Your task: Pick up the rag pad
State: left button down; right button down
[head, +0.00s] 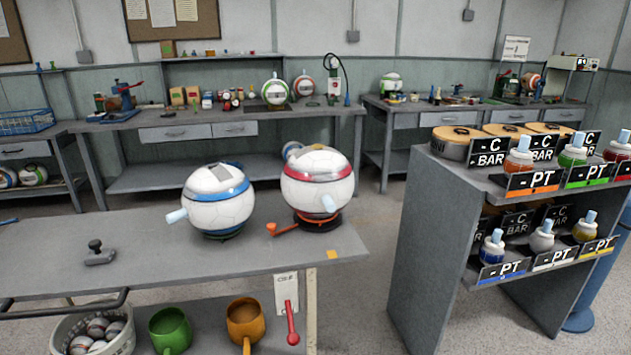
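A flat grey pad with a dark knob (99,255) lies on the near grey table, toward its left; it may be the rag pad, but I cannot tell for sure. A white ball with a blue band (218,213) stands on the table, with a grey square patch on its top and a pale blue peg on its left side. A white ball with a red band (317,181) stands right of it, with a pale peg low on its front. Neither of my grippers is in view.
The near table (150,235) is mostly bare on its left half. An orange lever (288,229) lies by the red-banded ball. Below are a basket of balls (95,338), a green mug (170,329) and an orange mug (245,322). A grey shelf unit (430,235) stands right.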

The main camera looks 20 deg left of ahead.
aim_at(97, 255)
jog(key=u, duration=2.05)
